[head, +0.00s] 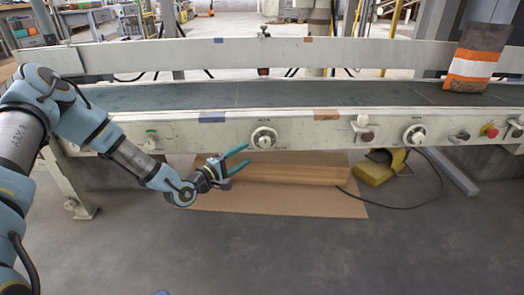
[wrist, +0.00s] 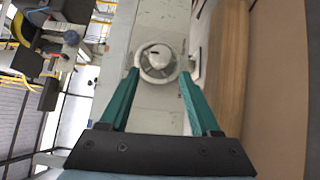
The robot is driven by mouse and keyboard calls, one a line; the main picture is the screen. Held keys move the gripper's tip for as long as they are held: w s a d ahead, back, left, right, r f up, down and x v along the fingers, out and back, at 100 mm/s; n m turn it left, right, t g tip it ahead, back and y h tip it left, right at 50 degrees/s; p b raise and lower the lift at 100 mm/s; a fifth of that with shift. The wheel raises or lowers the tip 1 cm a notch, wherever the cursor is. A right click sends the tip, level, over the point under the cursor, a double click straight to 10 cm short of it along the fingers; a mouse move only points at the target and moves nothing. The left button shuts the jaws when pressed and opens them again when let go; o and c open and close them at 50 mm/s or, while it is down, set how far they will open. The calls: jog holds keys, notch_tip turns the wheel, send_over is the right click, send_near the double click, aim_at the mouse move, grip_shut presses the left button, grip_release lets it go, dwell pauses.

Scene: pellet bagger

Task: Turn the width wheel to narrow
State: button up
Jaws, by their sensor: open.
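A pale round wheel (head: 264,137) with a hub sits on the white front rail of the conveyor, right of a blue patch. A similar wheel (head: 414,134) is farther right on the rail. The small lettering above both is too small to read, so I cannot tell which one is marked width. My gripper (head: 246,155) is open and empty, with teal fingers, just left of and below the first wheel in the head view. In the wrist view a wheel (wrist: 156,62) appears framed between the tips of my gripper (wrist: 158,73); no contact is visible.
An orange-and-white bag (head: 475,58) stands on the belt (head: 300,95). Cardboard (head: 290,203) and a yellow device (head: 378,168) with a cable lie below.

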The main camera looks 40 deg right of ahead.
aim_at(264, 143)
jog(key=d+b, duration=0.1)
jog(key=d, duration=0.5)
jog(key=w+d+b, duration=0.1)
jog(key=d, duration=0.2)
jog(key=shift+f+b, duration=0.1)
jog(key=shift+b, duration=0.2)
grip_shut()
